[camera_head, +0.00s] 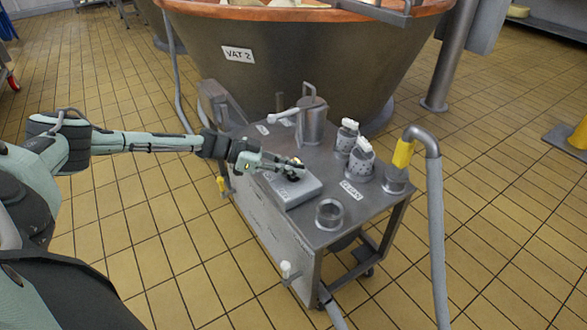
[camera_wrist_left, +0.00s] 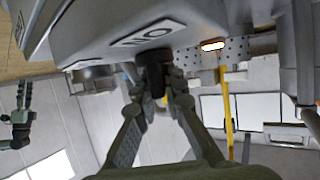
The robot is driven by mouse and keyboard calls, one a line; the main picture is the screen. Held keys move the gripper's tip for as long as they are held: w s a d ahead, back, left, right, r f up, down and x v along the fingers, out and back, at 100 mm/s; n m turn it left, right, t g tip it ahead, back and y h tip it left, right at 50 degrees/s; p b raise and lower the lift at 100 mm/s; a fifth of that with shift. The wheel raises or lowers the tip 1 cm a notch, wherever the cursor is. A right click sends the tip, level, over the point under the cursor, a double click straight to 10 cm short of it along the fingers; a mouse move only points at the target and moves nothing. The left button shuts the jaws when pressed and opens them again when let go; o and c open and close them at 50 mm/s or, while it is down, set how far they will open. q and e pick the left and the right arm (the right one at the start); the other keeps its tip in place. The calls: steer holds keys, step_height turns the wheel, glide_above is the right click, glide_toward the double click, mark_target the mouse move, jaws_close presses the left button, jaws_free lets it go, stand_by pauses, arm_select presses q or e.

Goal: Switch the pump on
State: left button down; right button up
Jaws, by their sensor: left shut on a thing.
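The grey pump control box (camera_head: 301,190) sits on the metal cart's top. In the left wrist view its face carries a white ON label (camera_wrist_left: 147,33), seen upside down. A dark knob (camera_wrist_left: 154,62) stands out from the box beside that label. My left gripper (camera_head: 294,166) is over the box, and in the left wrist view its two fingers (camera_wrist_left: 156,88) are shut on the knob. The fingers hide part of the knob, and I cannot tell which way it is turned. What looks like my right gripper (camera_wrist_left: 20,108) shows small at the left of the wrist view.
The cart (camera_head: 262,237) also holds a metal jug (camera_head: 312,122), perforated moulds (camera_head: 360,160), an empty ring (camera_head: 329,214) and a hose (camera_head: 436,220) with a yellow grip. The copper vat (camera_head: 300,60) stands close behind. Tiled floor is free in front and to the right.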

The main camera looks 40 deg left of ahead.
arm_select(q)
steer(key=c, duration=1.6)
jaws_free()
steer(key=v, duration=1.2)
